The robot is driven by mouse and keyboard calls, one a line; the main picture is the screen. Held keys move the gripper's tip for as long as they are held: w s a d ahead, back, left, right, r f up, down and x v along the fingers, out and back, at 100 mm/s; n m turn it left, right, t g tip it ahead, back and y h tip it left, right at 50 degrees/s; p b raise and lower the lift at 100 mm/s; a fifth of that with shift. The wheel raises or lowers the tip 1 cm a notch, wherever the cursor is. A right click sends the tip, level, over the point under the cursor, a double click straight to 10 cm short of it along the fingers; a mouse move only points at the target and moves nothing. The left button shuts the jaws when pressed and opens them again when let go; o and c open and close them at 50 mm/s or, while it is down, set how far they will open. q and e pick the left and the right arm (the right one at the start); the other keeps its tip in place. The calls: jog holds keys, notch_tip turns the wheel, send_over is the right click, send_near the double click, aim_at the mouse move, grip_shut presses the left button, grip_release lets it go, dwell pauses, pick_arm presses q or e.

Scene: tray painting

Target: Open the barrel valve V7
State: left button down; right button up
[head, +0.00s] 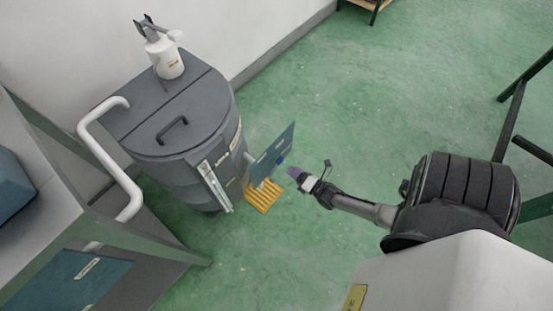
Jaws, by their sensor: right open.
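The dark grey barrel (185,165) stands upright at left centre, with a lid and a black handle (172,130) on top. A pale fitting (249,158) projects from its right side towards a tilted blue-grey plate (270,153). A small blue part (281,160) shows at the plate's lower right edge; I cannot tell whether it is the valve handle. No V7 marking is readable. My right gripper (295,174) comes in from the right, its tip just right of the plate. It is open and appears empty; contact cannot be told. My left gripper is out of view.
A white bottle (168,62) stands on the lid. A yellow slatted piece (263,196) lies on the floor below the plate. A white bent pipe (108,155) and a grey cabinet (45,165) are at left. Dark frame legs (512,115) stand at right.

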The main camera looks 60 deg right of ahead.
aim_at(279, 160)
jog(key=w+b, duration=0.1)
jog(key=w, duration=0.1)
jog(key=w+d+b, duration=0.1)
jog(key=w, duration=0.2)
jog(key=w+b, duration=0.1)
jog(key=w, duration=0.2)
jog(key=shift+d+f, duration=0.15)
jog(key=shift+d, duration=0.15)
jog(key=shift+w+d+b, duration=0.1)
jog(key=shift+w+b, duration=0.25)
jog(key=shift+w, duration=0.2)
jog(key=shift+c, duration=0.4)
jog(key=c, duration=0.6)
grip_shut()
